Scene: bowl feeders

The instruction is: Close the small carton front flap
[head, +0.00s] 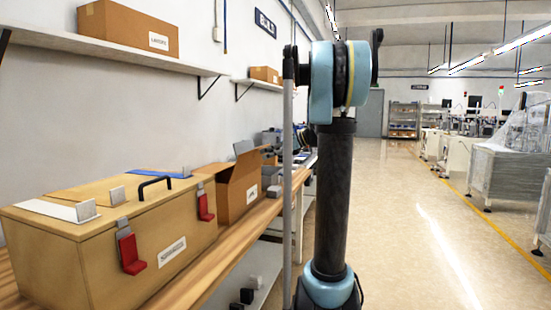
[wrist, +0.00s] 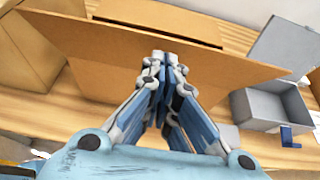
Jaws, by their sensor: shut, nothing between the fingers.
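The small carton (head: 238,192) stands open on the wooden bench in the head view, with a label on its front and a flap (head: 249,166) sticking up at its right end. In the wrist view, a wide brown carton flap (wrist: 105,60) spans the middle, raised and slanting. My gripper (wrist: 160,58) is shut and empty, its fingertips at the middle of this flap. I cannot tell whether they touch it. Behind the flap, a further brown panel (wrist: 170,14) and a dark gap show. In the head view my arm hides the gripper.
A large tan box (head: 130,235) with red latches and a black handle stands left of the carton; part of a tan box (wrist: 28,50) also shows left in the wrist view. A grey open box (wrist: 268,105) with a blue piece sits right of the flap. The aisle floor (head: 420,225) is clear.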

